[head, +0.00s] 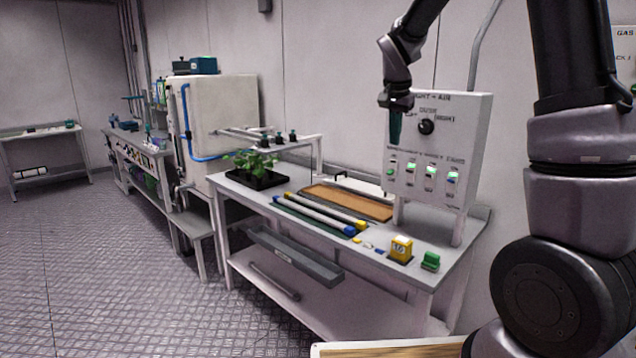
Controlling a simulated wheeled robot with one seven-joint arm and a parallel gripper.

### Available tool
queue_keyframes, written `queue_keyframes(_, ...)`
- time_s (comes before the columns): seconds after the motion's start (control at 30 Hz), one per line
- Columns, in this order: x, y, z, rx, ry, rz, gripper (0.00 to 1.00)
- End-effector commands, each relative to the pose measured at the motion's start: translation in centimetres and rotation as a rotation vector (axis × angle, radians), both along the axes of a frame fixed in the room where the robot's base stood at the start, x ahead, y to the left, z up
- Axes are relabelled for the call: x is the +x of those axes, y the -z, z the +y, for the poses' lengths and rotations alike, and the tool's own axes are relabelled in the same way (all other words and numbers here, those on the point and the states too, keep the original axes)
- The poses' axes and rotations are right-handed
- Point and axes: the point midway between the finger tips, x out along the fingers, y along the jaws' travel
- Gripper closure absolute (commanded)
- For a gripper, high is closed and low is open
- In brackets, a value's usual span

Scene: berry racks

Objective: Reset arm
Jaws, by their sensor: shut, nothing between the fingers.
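My gripper (396,128) hangs at the end of my arm in the upper middle of the head view, its dark fingers pointing down. It is shut with nothing held. It appears in front of the left edge of the white control panel (440,110), above the workbench; how far it is from the panel I cannot tell. My arm curves in from the top right, and its large dark and grey links fill the right side of the view.
A white cabinet (230,105) stands behind. The floor at left is clear.

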Motion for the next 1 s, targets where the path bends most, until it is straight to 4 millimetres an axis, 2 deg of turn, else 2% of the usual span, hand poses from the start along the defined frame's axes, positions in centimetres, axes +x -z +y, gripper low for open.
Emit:
queue_keyframes(0.03,-2.1,-1.7,-0.7,0.029,-0.016,-0.015,1.0)
queue_keyframes(0.1,-4.9,-3.5,-1.3,0.062,-0.052,-0.031,1.0)
queue_keyframes(0.3,-13.2,-7.3,-2.4,0.128,-0.158,-0.101,1.0)
queue_keyframes(0.43,-18.6,-8.7,-2.6,0.146,-0.23,-0.158,1.0)
queue_keyframes(0.6,-24.8,-8.9,-2.3,0.141,-0.32,-0.235,1.0)
queue_keyframes(0.7,-27.2,-8.6,-2.0,0.13,-0.359,-0.27,1.0)
queue_keyframes(0.8,-28.7,-8.3,-1.8,0.121,-0.383,-0.291,1.0)
queue_keyframes(1.0,-29.5,-8.0,-1.6,0.114,-0.399,-0.302,1.0)
